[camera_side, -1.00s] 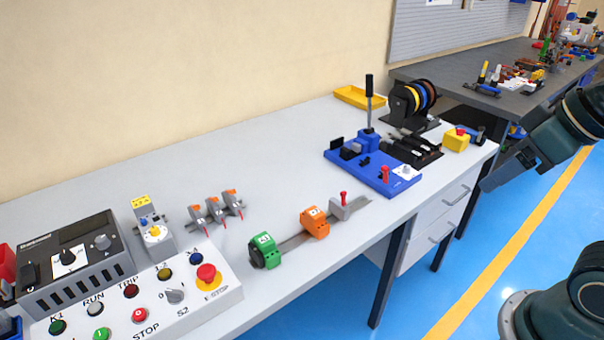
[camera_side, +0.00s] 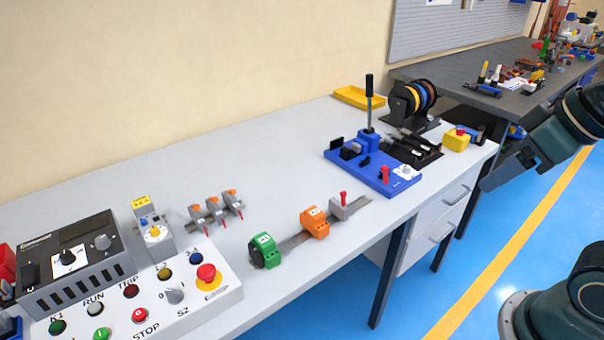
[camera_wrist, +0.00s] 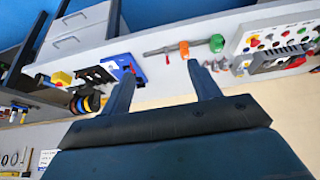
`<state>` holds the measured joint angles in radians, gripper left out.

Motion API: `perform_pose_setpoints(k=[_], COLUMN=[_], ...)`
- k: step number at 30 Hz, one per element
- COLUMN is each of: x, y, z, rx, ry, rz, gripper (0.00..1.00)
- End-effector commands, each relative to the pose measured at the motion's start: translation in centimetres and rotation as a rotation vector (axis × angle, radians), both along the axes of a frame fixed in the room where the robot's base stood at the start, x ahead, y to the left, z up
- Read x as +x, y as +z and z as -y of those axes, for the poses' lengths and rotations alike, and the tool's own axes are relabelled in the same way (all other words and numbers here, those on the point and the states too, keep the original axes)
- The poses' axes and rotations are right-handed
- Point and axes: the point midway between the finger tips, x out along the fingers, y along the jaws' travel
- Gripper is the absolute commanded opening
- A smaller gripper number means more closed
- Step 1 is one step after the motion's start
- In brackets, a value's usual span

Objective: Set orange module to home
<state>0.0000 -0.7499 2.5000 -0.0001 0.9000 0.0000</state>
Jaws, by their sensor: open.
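The orange module (camera_side: 315,222) sits on a grey rail (camera_side: 292,243) near the front edge of the bench. A green module (camera_side: 264,250) is at the rail's near left end, and a grey block with a red handle (camera_side: 342,206) is on its right part. In the wrist view the orange module (camera_wrist: 184,49) lies just beyond the right fingertip, beside the green module (camera_wrist: 216,43). My gripper (camera_wrist: 158,72) is open and empty, its two fingers spread wide. In the side view my gripper (camera_side: 505,172) is off the bench's right end, well away from the module.
A blue bending fixture with an upright black lever (camera_side: 372,172) stands right of the rail. A control box with an E-stop (camera_side: 140,295) and three grey-orange clamps (camera_side: 216,209) are at left. A yellow tray (camera_side: 358,97) and cable spools (camera_side: 413,100) are behind. The middle bench is clear.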

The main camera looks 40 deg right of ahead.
Motion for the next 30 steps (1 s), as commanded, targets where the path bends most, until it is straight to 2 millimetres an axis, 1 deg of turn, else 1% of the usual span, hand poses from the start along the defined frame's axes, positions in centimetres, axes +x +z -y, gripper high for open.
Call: perform_pose_setpoints(k=[10,12,17,20,23,26,30], x=[0.0,0.0,0.4,1.1,2.2,3.7,6.4], y=[0.0,0.0,0.2,0.5,0.9,1.4,1.9], z=[0.0,0.0,0.0,-0.1,-0.2,-0.4,-0.8], rx=[0.000,0.000,0.001,0.003,0.004,0.007,0.012], ry=[0.000,0.000,0.000,0.001,0.002,0.004,0.004], rz=[0.000,0.000,-0.006,-0.018,-0.037,-0.060,-0.100], gripper=[0.61,0.53,0.53,0.53,0.53,0.53,0.53])
